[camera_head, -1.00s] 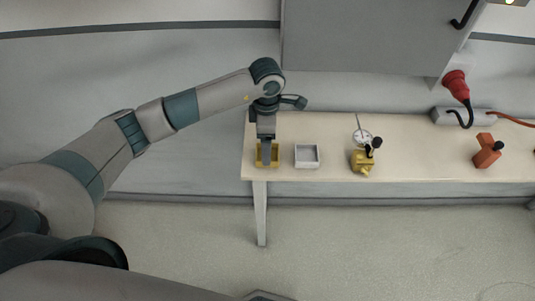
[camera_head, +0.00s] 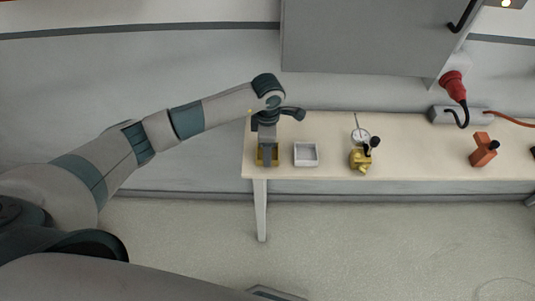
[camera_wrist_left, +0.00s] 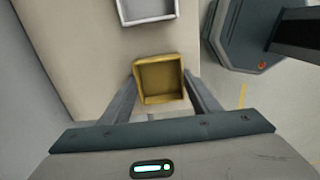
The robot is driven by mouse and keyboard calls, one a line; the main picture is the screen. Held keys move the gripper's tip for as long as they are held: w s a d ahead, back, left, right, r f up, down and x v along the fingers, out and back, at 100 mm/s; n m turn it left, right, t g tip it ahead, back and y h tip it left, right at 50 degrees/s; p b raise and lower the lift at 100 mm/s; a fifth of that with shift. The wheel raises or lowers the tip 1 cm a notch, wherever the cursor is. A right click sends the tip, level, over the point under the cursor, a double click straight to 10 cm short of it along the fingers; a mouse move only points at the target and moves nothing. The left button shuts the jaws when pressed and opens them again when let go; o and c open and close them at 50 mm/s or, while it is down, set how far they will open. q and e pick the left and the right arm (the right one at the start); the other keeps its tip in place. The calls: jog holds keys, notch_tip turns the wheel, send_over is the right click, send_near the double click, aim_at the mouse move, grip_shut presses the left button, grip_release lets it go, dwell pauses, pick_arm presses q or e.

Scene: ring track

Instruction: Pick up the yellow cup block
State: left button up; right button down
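The yellow cup block (camera_head: 260,160) is a square, open-topped box at the left end of the table. My left gripper (camera_head: 267,158) reaches down over it and hides part of it in the head view. In the left wrist view the yellow cup block (camera_wrist_left: 160,80) lies between the two spread fingers of my left gripper (camera_wrist_left: 160,84). The fingers are open, one at each side of the block. I cannot tell whether either finger touches it. My right gripper is not in view.
A white square tray (camera_head: 306,154) stands just right of the block on the table (camera_head: 420,160). Further right are a brass-coloured fixture (camera_head: 361,162) with a dial gauge and an orange block (camera_head: 484,150). A red plug (camera_head: 453,84) hangs at the wall. The table's left edge is close.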

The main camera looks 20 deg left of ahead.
pick_arm(q)
jog(key=shift+c, duration=0.9)
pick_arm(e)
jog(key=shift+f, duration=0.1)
